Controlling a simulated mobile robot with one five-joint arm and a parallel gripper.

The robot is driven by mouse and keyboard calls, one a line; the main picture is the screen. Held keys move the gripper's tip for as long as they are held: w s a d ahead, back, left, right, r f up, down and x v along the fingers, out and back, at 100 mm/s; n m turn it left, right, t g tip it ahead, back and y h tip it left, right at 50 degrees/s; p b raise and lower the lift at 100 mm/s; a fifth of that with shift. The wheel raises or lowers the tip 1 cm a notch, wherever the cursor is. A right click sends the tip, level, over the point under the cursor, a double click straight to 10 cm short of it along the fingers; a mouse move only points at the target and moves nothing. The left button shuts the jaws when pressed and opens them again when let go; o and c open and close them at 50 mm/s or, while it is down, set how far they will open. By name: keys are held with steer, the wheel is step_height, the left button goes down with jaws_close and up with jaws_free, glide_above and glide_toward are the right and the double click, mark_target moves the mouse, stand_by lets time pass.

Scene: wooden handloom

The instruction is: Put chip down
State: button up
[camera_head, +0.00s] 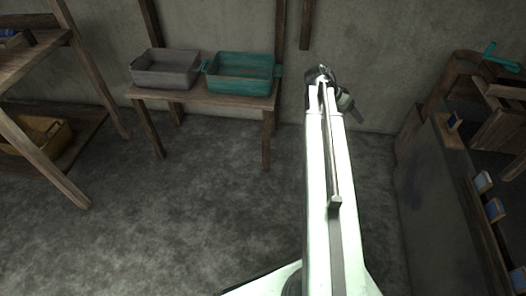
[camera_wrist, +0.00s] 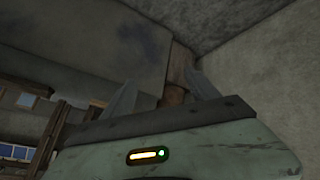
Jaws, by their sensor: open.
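My gripper (camera_head: 348,104) is at the far end of my raised white arm, in front of the back wall in the head view. In the wrist view its two grey fingers (camera_wrist: 167,80) stand apart, and I see no chip between them. Small blue-faced blocks, which may be chips, sit along the dark wooden frame at the right: one upper block (camera_head: 454,121), one in the middle (camera_head: 483,182) and one lower (camera_head: 495,210). My gripper is well to their left and apart from them. I cannot tell which chip the task means.
A grey bin (camera_head: 165,71) and a teal bin (camera_head: 241,74) stand on a low wooden bench (camera_head: 205,97) by the wall. A wooden rack at the left holds a yellow-brown bin (camera_head: 38,135). A dark panel (camera_head: 432,205) stands at the right. The floor (camera_head: 190,215) between is clear.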

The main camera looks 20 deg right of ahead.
steer(key=w+a+f+n+y, duration=0.1)
steer(key=a+n, duration=0.4)
steer(key=a, duration=1)
steer(key=w+a+f+n+t+y, duration=0.1)
steer(key=a+f+n+y, duration=0.2)
steer(key=a, duration=1.2)
steer(key=w+a+f+n+t+y, duration=0.1)
steer(key=a+n, duration=0.6)
steer(key=a, duration=0.8)
steer(key=f+y, duration=0.1)
steer(key=y, duration=0.1)
steer(key=shift+a+y, duration=0.2)
steer(key=shift+y, duration=0.2)
steer(key=shift+w, duration=0.1)
